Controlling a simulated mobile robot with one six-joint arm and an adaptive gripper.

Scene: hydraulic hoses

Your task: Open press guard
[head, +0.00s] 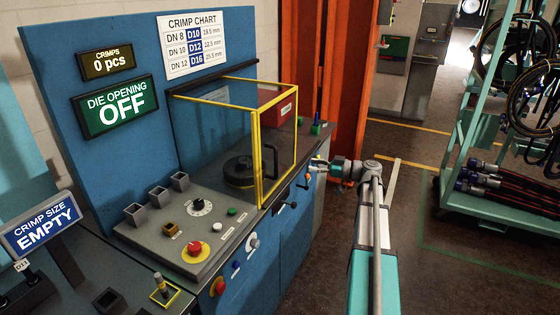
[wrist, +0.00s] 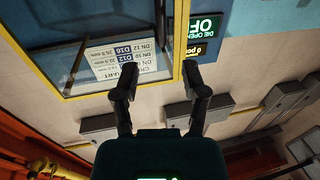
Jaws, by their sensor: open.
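The press guard (head: 255,150) is a clear box with a yellow frame, standing over the blue press in the head view. It looks shut around a black round die part (head: 242,171). A dark upright handle (head: 275,160) is on its front side. My gripper (head: 313,165) is in front of the press, to the right of the guard, and appears apart from it. In the wrist view the picture is upside down; my gripper's two fingers (wrist: 158,80) are spread with nothing between them. The guard's yellow frame (wrist: 178,40) and clear pane show beyond them.
A control panel with a red stop button (head: 195,249) is on the left. The die sign (head: 116,106) reads OFF. A green hose rack (head: 447,150) stands at the right. Floor between the press and rack is mostly clear.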

